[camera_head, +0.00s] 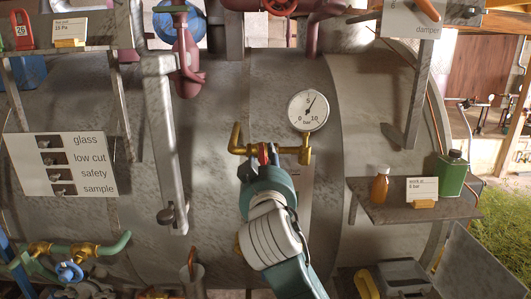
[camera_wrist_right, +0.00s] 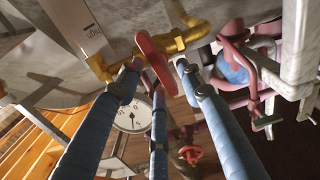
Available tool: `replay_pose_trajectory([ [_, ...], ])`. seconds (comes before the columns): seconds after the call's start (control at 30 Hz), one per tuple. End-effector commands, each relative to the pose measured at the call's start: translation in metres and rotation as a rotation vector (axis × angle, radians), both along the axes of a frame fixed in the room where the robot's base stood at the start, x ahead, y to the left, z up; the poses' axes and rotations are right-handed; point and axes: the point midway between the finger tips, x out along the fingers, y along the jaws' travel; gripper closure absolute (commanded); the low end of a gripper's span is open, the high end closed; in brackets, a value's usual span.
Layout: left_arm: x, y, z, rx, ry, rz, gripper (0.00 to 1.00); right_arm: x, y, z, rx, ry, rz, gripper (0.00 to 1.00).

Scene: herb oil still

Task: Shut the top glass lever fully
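A red lever (camera_wrist_right: 154,61) sits on a brass fitting (camera_wrist_right: 180,40) on the boiler wall; I cannot read a label that confirms it as the top glass lever. In the head view the lever (camera_head: 263,153) shows as a small red piece beside the brass pipe (camera_head: 237,140). My right gripper (camera_head: 262,168) is at the fitting, partly covering it. In the wrist view my right gripper (camera_wrist_right: 157,72) has its blue fingers apart, with the lever between them and gaps visible beside it. Contact is unclear. My left gripper is not in view.
A pressure gauge (camera_head: 308,110) stands close to the right of my gripper. A shelf (camera_head: 385,212) with a brown bottle (camera_head: 380,184) and green can (camera_head: 451,174) is further right. A grey bar (camera_head: 165,150) and switch panel (camera_head: 62,164) are left.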

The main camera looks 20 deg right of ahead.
Motion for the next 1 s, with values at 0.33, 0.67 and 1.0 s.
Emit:
replay_pose_trajectory([
  [0.33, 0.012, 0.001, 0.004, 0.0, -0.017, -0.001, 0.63, 0.008, -0.003, 0.0, 0.001, 0.0, 0.0, 0.63],
  [0.67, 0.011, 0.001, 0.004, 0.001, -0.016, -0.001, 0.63, 0.007, -0.003, 0.0, 0.0, 0.0, 0.0, 1.0],
  [1.0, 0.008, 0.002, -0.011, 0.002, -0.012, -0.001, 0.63, 0.007, -0.004, -0.002, 0.133, -0.039, 0.0, 1.0],
])
